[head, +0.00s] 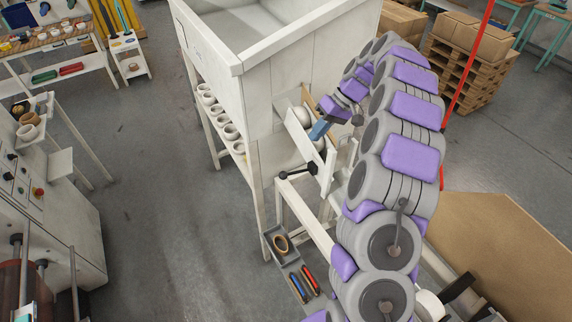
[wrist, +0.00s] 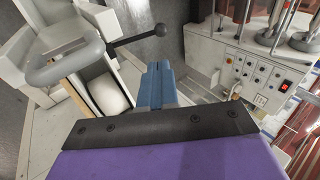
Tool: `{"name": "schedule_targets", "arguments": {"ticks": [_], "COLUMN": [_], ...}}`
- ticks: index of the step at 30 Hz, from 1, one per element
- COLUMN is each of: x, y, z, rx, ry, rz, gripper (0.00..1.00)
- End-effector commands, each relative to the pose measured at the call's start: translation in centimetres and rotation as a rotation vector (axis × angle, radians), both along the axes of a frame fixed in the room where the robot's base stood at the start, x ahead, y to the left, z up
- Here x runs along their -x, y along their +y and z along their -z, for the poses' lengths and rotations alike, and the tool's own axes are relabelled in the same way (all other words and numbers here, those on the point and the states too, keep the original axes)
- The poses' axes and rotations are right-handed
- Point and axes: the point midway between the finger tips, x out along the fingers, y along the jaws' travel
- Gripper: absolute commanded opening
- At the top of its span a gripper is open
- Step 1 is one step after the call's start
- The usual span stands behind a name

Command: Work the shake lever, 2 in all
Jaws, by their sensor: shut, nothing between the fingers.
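A black lever with a round knob (head: 283,174) sticks out to the left from the white machine frame under the large white hopper (head: 272,70). In the wrist view the lever's knob (wrist: 160,30) is beyond my fingertips, near the top centre. My gripper (head: 319,130) has blue fingers, pressed together and empty. In the head view it is above and a little right of the lever, with a gap between them. In the wrist view my gripper (wrist: 156,84) points towards the knob without touching it. A grey loop-shaped part (wrist: 65,55) shows at left; I cannot tell its purpose.
A white roll (wrist: 108,92) lies close left of my fingers. White frame rails surround them. A grey tray (head: 287,262) holds a tape roll and coloured pieces below. Several rolls line a shelf (head: 222,132). A control panel (wrist: 255,80) stands at right in the wrist view.

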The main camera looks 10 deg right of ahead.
Motion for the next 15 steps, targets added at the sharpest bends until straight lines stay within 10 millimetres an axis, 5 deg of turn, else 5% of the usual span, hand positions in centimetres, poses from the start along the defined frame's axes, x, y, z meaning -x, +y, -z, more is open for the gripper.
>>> {"name": "schedule_targets", "arguments": {"ticks": [15], "x": [0.3], "y": [1.4], "z": [2.3], "rx": [-0.003], "ry": [0.006], "rz": [-0.002], "gripper": [0.00]}}
